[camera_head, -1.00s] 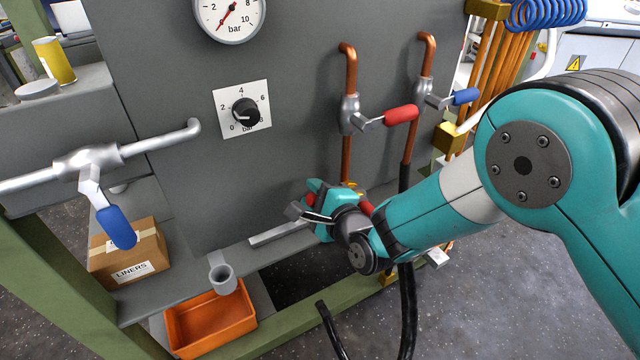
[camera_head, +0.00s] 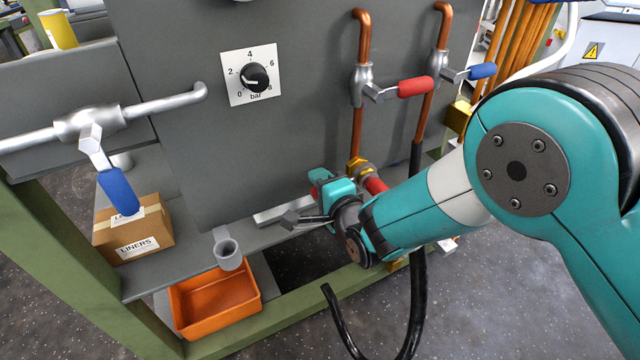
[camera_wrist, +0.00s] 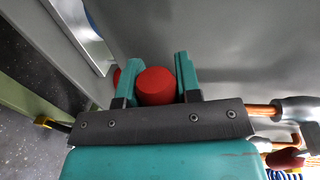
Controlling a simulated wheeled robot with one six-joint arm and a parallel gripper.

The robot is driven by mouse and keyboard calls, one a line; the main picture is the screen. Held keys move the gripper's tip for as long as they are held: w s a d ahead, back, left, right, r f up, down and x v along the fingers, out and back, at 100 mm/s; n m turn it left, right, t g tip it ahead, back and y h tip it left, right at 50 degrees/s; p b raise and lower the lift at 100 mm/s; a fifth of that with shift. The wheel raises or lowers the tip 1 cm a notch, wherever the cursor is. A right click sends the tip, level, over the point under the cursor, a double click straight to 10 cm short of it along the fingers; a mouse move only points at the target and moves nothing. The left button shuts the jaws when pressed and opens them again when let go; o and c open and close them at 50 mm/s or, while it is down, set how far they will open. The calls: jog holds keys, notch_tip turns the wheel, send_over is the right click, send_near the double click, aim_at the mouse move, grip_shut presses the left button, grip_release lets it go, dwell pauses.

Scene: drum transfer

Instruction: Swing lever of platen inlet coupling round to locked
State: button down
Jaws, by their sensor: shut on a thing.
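The coupling shows brass parts (camera_head: 360,168) at the lower end of the left copper pipe, low on the grey panel. My gripper (camera_head: 328,186) is just left of it in the head view. In the wrist view my gripper (camera_wrist: 156,65) has its teal fingers on both sides of a red grip (camera_wrist: 155,86), shut on it. Red also shows beside the brass (camera_head: 376,186), partly behind my wrist; I cannot tell whether it is the same lever. The lever's metal arm and its exact angle are hidden.
Above are a red-handled valve (camera_head: 415,87) and a blue-handled valve (camera_head: 482,71). A blue lever (camera_head: 119,191) hangs at left over a cardboard box (camera_head: 133,230). An orange bin (camera_head: 215,302) stands below. A black hose (camera_head: 418,300) hangs near my wrist.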

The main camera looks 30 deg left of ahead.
jog(key=shift+f, duration=0.1)
jog(key=c, duration=0.8)
grip_release()
jog(key=shift+s+d, duration=0.1)
jog(key=shift+s+d, duration=0.2)
jog(key=shift+d, duration=0.1)
jog(key=b+v, duration=0.8)
jog(key=v, duration=0.8)
jog(key=shift+d+r, duration=0.2)
jog(key=shift+s, duration=0.1)
